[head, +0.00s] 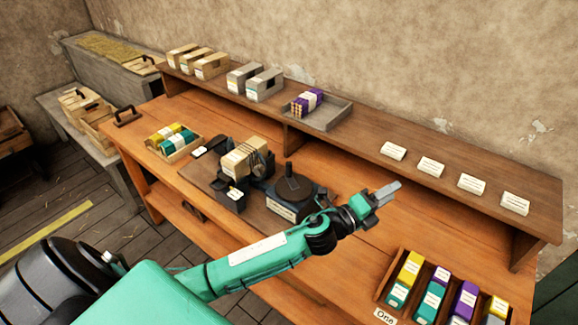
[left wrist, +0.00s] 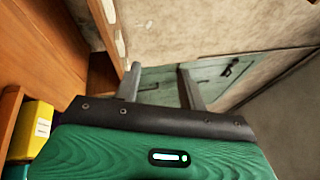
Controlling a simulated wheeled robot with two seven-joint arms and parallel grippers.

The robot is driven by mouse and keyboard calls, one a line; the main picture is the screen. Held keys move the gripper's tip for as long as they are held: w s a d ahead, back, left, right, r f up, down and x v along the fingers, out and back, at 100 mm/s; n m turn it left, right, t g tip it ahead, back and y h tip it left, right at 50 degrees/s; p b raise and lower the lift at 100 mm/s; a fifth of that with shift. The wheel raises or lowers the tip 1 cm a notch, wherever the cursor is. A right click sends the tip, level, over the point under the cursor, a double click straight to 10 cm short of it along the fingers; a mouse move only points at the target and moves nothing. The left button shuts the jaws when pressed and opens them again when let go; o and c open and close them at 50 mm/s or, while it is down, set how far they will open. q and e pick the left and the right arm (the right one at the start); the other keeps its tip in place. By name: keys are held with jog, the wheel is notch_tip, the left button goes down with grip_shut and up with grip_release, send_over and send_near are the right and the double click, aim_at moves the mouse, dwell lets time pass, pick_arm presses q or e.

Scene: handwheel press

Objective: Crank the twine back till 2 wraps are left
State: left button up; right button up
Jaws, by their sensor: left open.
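A dark press-like machine stands on the orange workbench, with a pale block (head: 238,162) beside dark rings and a round black base with an upright knob (head: 293,184) to its right. Twine and its wraps are too small to make out. My left gripper (head: 384,194) is open and empty above the bench, to the right of the machine and apart from it. In the left wrist view its two fingers (left wrist: 160,84) stand apart with nothing between them. My right gripper is not in view.
A tray of yellow and teal packs (head: 172,143) lies left of the machine. A rack of coloured boxes (head: 440,290) stands at the front right. A raised shelf (head: 360,137) at the back holds cartons, a grey tray (head: 326,117) and white cards.

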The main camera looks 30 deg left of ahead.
pick_arm(q)
jog(key=w+d+r+m+g+h, duration=0.2)
jog(key=d+m+g+h, duration=0.3)
jog(key=m, duration=0.6)
jog(key=m+g+y+p, duration=0.1)
jog(key=m+g+y, duration=1.1)
jog(key=m+y, duration=0.45)
send_over(289, 163)
jog(key=f+m+h, duration=0.1)
jog(key=m+h, duration=0.1)
jog(key=shift+n, duration=0.25)
notch_tip(289, 163, down, 12)
jog(key=p, duration=0.4)
jog(key=shift+r, duration=0.1)
jog(key=shift+f+p, duration=0.35)
jog(key=shift+f, duration=0.15)
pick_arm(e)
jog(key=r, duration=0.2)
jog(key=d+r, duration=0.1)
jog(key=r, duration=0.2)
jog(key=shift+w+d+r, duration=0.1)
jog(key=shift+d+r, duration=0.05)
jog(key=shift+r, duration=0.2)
